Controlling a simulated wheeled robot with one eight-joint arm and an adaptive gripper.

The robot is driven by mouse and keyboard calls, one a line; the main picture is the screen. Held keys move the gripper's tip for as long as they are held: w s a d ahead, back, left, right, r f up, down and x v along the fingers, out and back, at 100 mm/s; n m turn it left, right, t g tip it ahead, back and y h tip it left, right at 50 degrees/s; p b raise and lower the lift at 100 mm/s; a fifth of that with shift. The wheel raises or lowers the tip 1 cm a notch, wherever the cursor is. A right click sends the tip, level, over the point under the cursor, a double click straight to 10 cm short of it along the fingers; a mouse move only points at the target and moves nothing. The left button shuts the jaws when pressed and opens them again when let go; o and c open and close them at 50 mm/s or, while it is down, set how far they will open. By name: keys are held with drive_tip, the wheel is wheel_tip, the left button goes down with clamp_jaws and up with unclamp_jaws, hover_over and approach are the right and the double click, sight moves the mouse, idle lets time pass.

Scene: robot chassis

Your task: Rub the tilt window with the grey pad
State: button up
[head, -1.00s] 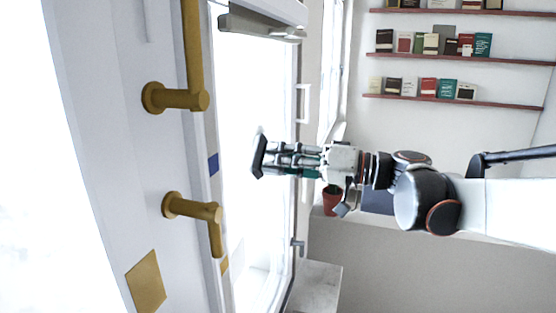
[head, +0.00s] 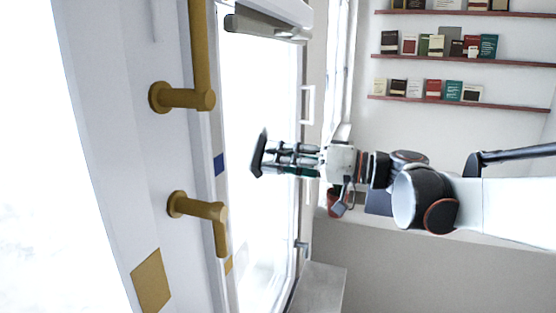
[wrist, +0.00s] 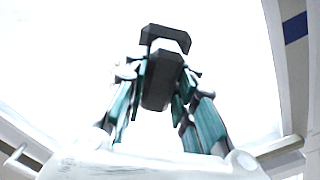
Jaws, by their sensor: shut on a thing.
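My gripper (head: 272,160) is shut on the dark grey pad (head: 259,153), which sticks out past the fingertips on the left. The wrist view also shows the pad (wrist: 163,80) between the green-sided fingers, against a bright white background. The tilt window (head: 262,95) is a bright pane in a white frame behind the gripper in the head view. In the wrist view the pane (wrist: 70,50) fills most of the background. I cannot tell whether the pad touches the glass.
A door-like white frame with brass handles (head: 184,97) (head: 200,209) stands on the left. A grey bar (head: 265,27) runs along the window's top. A reddish pot (head: 335,203) is behind my wrist. Bookshelves (head: 460,60) are at the back right. A pale block (head: 318,288) stands below.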

sight(263, 142)
drive_tip(key=shift+w+d+r+b, duration=0.2)
drive_tip(key=shift+w+d, duration=0.45)
drive_tip(key=shift+w, duration=1.15)
drive_tip(key=shift+w+d+r+b, duration=0.1)
drive_tip(key=shift+w+d+r, duration=0.4)
drive_tip(key=shift+w, duration=1.35)
drive_tip(key=shift+w+d+r+b, duration=0.1)
drive_tip(key=shift+w+d, duration=0.7)
drive_tip(key=shift+w, duration=1)
drive_tip(key=shift+s+a, duration=0.7)
drive_tip(key=shift+s, duration=1.2)
drive_tip(key=shift+s+a, duration=0.65)
drive_tip(key=shift+s, duration=1.2)
drive_tip(key=shift+s+a, duration=0.7)
drive_tip(key=shift+s, duration=1.2)
drive_tip(key=shift+w+r+p, duration=0.1)
drive_tip(key=shift+r+p, duration=0.55)
drive_tip(key=shift+r, duration=0.1)
drive_tip(key=shift+w+d+b, duration=0.25)
drive_tip(key=shift+w+d, duration=0.45)
drive_tip(key=shift+w, duration=1.15)
drive_tip(key=shift+w+d+b, duration=0.25)
drive_tip(key=shift+w+d, duration=0.4)
drive_tip(key=shift+w, duration=1.25)
drive_tip(key=shift+w+d+b, duration=0.25)
drive_tip(key=shift+w+d, duration=0.45)
drive_tip(key=shift+w, duration=1.15)
drive_tip(key=shift+v, duration=2.95)
